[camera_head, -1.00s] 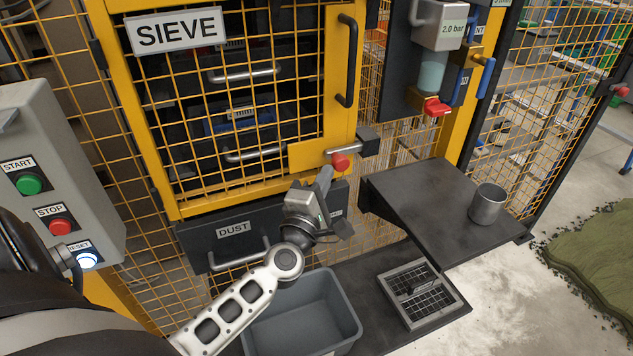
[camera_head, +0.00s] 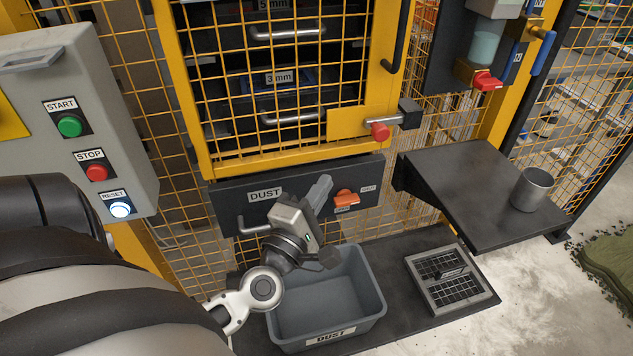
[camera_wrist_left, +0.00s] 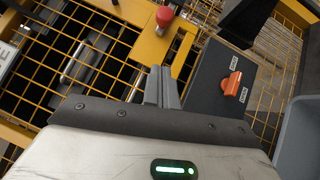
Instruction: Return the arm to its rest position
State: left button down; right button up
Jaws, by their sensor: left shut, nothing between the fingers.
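My left arm comes in from the lower left in the head view. Its gripper (camera_head: 319,190) is shut and empty, with the fingers pointing up in front of the dark DUST drawer panel (camera_head: 232,217), above the grey bin. In the left wrist view the closed fingers (camera_wrist_left: 161,86) point toward the yellow mesh door, with an orange handle (camera_wrist_left: 231,83) to their right. The same orange handle (camera_head: 346,197) shows just right of the fingers in the head view. My right gripper is in neither view.
A grey DUST bin (camera_head: 375,296) stands below my gripper. The yellow door's latch has a red knob (camera_head: 380,132). A dark shelf (camera_head: 455,190) carries a metal cup (camera_head: 532,190). A framed grate (camera_head: 490,299) lies on the dark platform. A START/STOP/RESET box (camera_head: 118,125) stands left.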

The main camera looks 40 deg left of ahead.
pick_arm(q)
jog(key=shift+s+d+f, duration=0.1)
jog(key=shift+s, duration=0.5)
jog(key=s+d+f+m+g+h, duration=0.1)
jog(key=d+f+m+g+h, duration=0.15)
jog(key=d+m+h, duration=0.35)
jog(key=s+d+f+m+g+h, duration=0.1)
jog(key=d+f+m+h, duration=0.15)
jog(key=d+m, duration=0.4)
jog(key=s+d+f+m+g, duration=0.2)
jog(key=s+f+m+g, duration=0.3)
jog(key=f+m, duration=0.5)
jog(key=shift+s+d+f+m+g+y, duration=0.35)
jog(key=shift+s+m+y, duration=0.1)
jog(key=shift+m, duration=0.7)
